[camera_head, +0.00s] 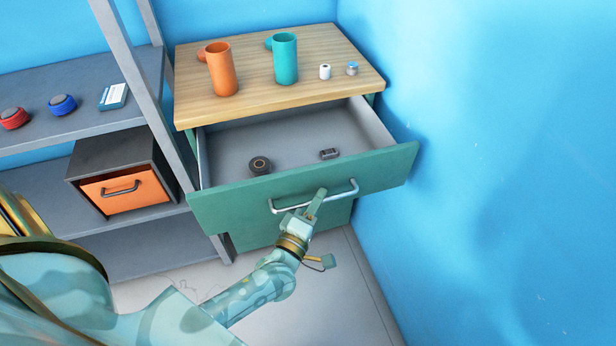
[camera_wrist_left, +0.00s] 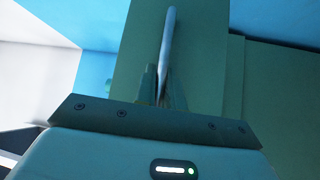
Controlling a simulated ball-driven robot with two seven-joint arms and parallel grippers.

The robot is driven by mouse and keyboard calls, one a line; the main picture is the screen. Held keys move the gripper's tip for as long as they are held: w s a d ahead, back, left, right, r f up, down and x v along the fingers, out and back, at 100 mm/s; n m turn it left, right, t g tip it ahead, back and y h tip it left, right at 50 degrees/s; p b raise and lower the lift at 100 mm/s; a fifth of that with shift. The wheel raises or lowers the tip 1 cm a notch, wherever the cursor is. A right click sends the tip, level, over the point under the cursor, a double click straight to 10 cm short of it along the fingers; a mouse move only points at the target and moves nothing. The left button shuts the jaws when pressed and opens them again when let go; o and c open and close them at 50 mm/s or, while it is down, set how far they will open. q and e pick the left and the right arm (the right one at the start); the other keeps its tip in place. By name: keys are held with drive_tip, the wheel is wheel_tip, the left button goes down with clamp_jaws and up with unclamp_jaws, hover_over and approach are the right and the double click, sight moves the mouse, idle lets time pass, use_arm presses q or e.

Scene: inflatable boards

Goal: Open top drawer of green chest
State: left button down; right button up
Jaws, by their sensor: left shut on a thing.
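The green chest has a light wooden top (camera_head: 270,72), and its top drawer (camera_head: 385,172) stands pulled well out, showing a grey inside. A dark round object (camera_head: 260,165) and a small dark object (camera_head: 329,153) lie in the drawer. A silver bar handle (camera_head: 343,192) crosses the drawer front. My left gripper (camera_head: 314,207) is at the handle and shut on it. In the left wrist view the handle (camera_wrist_left: 168,45) runs upright between the fingers (camera_wrist_left: 161,88), against the green front. My right gripper is not in view.
An orange mug (camera_head: 222,70), a teal mug (camera_head: 285,59) and two small items stand on the chest top. A grey shelf (camera_head: 85,127) with an orange-fronted box (camera_head: 125,190) stands at left. A blue wall (camera_head: 500,150) is close on the right.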

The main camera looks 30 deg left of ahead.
use_arm(q)
drive_tip(key=shift+s+d, duration=1)
drive_tip(key=shift+d, duration=0.1)
drive_tip(key=c, duration=1.5)
unclamp_jaws()
drive_tip(key=s+d+f+p, duration=0.1)
drive_tip(key=s+f+p, duration=0.1)
drive_tip(key=s, duration=1.4)
drive_tip(key=shift+f, duration=0.2)
